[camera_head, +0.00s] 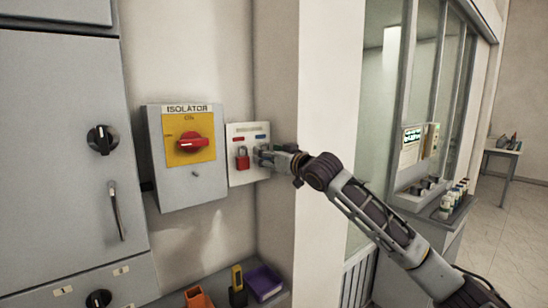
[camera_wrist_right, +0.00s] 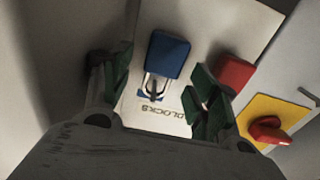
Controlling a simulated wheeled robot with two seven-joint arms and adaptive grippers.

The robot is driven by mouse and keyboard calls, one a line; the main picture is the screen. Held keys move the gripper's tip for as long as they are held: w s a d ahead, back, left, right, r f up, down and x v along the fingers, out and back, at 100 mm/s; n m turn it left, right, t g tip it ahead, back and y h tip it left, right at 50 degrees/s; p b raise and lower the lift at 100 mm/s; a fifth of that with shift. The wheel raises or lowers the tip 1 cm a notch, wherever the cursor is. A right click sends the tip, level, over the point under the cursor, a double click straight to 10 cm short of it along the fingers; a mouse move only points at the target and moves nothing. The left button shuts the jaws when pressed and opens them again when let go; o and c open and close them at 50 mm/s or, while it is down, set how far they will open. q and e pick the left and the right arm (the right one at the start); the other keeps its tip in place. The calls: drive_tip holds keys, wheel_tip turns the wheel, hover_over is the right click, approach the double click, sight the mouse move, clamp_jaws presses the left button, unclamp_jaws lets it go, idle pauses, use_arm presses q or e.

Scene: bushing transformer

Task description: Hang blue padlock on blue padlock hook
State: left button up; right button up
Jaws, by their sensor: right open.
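The blue padlock (camera_wrist_right: 168,55) is in the right wrist view, in front of the white padlock board (camera_wrist_right: 205,22). Its shackle (camera_wrist_right: 148,83) overlaps a dark hook (camera_wrist_right: 154,92) in front of a blue label, and looks looped over it. My right gripper (camera_wrist_right: 162,72) is open, with a green-padded finger on each side of the padlock and visible gaps. In the head view my right gripper (camera_head: 268,156) is at the board's right side and mostly hides the blue padlock. My left gripper is not in view.
A red padlock (camera_head: 242,159) hangs on the board close left of my right gripper; it also shows in the wrist view (camera_wrist_right: 236,74). The isolator box (camera_head: 208,184) with its red switch stands further left. A wall corner is right of the board. Items lie on a shelf below.

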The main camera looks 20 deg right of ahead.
drive_tip(key=shift+s, duration=0.1)
drive_tip(key=v, duration=1.1)
drive_tip(key=shift+s+d, duration=0.15)
drive_tip(key=shift+s, duration=0.25)
drive_tip(key=shift+r, duration=0.1)
idle(0.4)
